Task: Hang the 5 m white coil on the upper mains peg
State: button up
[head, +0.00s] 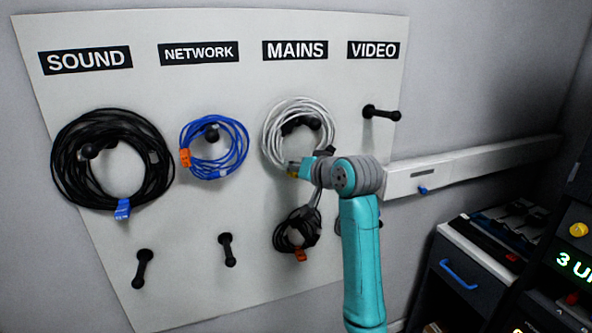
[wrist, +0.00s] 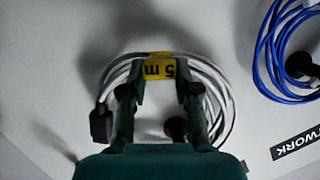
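The white coil (head: 272,128) is at the upper mains peg (head: 313,122), under the MAINS label (head: 295,50). The dark peg end shows inside its loop, also in the wrist view (wrist: 175,128). I cannot tell whether the coil's weight rests on the peg. My gripper (head: 293,171) is at the bottom of the coil, its fingers closed on both sides of the yellow 5 m tag (wrist: 159,70). In the wrist view, which is upside down, a black plug (wrist: 101,123) hangs by the left finger. My gripper hides part of the loop.
A black coil with an orange part (head: 297,230) hangs on the lower mains peg. A blue coil (head: 236,150) and a large black coil (head: 68,170) hang left. The upper video peg (head: 380,112) and lower sound peg (head: 142,268) are bare. A wall rail (head: 470,160) runs right.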

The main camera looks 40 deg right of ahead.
jog(key=o, duration=0.5)
jog(key=shift+f, duration=0.1)
jog(key=v, duration=1.2)
jog(key=a+f, duration=0.3)
jog(key=f, duration=0.5)
jog(key=a+f, duration=0.3)
jog(key=f, duration=0.5)
jog(key=s+a+f, duration=0.4)
jog(key=s+f, duration=0.1)
jog(key=f, duration=0.2)
jog(key=s+a+f, duration=0.3)
jog(key=s+f, duration=0.2)
jog(key=f, duration=0.3)
jog(key=s+a+f+n, duration=0.1)
jog(key=s+a+f, duration=0.15)
jog(key=s, duration=0.45)
jog(key=s+a+f+n, duration=0.2)
jog(key=s+a, duration=0.1)
jog(key=s, duration=0.5)
jog(key=s+a+f+n, duration=0.1)
jog(key=s+a+f, duration=0.1)
jog(key=s, duration=0.5)
jog(key=s+r+n, duration=0.1)
jog(key=s, duration=0.2)
jog(key=s+a+r+n, duration=0.1)
jog(key=s, duration=0.2)
jog(key=s+r+n+y, duration=0.1)
jog(key=s, duration=0.3)
jog(key=shift+a+t, duration=0.35)
jog(key=shift+t, duration=0.05)
